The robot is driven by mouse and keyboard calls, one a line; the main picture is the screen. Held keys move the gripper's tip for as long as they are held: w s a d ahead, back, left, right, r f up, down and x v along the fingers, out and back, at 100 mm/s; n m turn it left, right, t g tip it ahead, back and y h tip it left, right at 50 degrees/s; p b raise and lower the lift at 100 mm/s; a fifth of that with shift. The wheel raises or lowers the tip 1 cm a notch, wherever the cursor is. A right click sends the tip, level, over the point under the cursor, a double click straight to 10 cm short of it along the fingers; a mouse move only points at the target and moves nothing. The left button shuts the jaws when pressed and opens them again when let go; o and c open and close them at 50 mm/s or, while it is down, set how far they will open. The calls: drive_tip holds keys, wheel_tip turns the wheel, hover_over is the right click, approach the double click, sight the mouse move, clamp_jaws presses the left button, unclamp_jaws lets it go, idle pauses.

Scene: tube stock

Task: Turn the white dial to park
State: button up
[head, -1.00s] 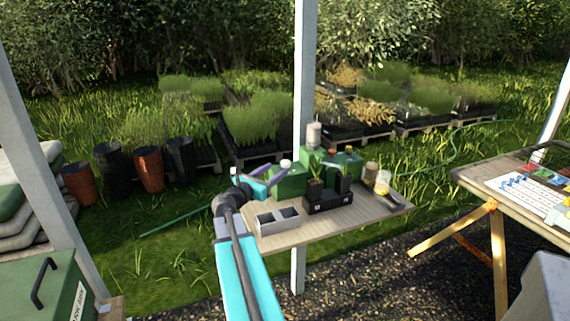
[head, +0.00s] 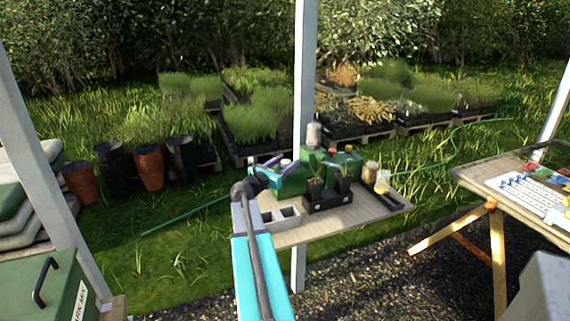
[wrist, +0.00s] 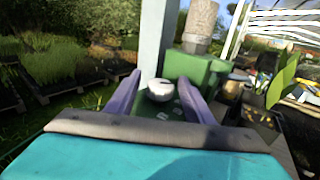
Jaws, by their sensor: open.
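The white dial (wrist: 160,88) sits on top of a green box (wrist: 165,108) and shows between my two purple fingers in the wrist view. In the head view the dial (head: 286,162) is a small pale spot just beyond my fingers, on the green box (head: 291,182). My gripper (wrist: 160,76) is open, with one finger on each side of the dial in the picture; I cannot tell whether they touch it. Small pale marks lie on the box near the dial, too small to read. In the head view my gripper (head: 274,163) is over the left end of the table.
The table (head: 350,222) also holds a grey divided tray (head: 280,219), a black pot tray (head: 328,201) and more green boxes with a pale cylinder (head: 313,135). A white post (head: 304,70) stands close behind. Another table (head: 535,215) is at right.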

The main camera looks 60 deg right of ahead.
drive_tip(key=c, duration=1)
drive_tip(key=shift+c, duration=0.2)
drive_tip(key=shift+w+m+g+p, duration=0.15)
drive_tip(key=shift+m+g+p, duration=0.15)
drive_tip(key=shift+m+g, duration=0.35)
drive_tip(key=shift+g, duration=0.55)
drive_tip(key=shift+w+d+r+m+g+y+p, duration=0.1)
drive_tip(key=shift+m+g+y+p, duration=0.55)
drive_tip(key=shift+m+g, duration=0.6)
drive_tip(key=shift+w+m+g+y+p, duration=0.1)
drive_tip(key=shift+m+g+y+p, duration=0.6)
drive_tip(key=shift+g, duration=0.85)
drive_tip(key=shift+s+m+g+y+p, duration=0.1)
drive_tip(key=shift+m+g+y+p, duration=0.6)
drive_tip(key=shift+m+g, duration=0.5)
drive_tip(key=shift+m+g+y, duration=0.4)
drive_tip(key=shift+g+y, duration=0.15)
drive_tip(key=shift+g, duration=0.15)
drive_tip(key=shift+s+m+g+y+p, duration=0.15)
drive_tip(key=shift+m+g+y+p, duration=0.15)
drive_tip(key=shift+y+p, duration=0.1)
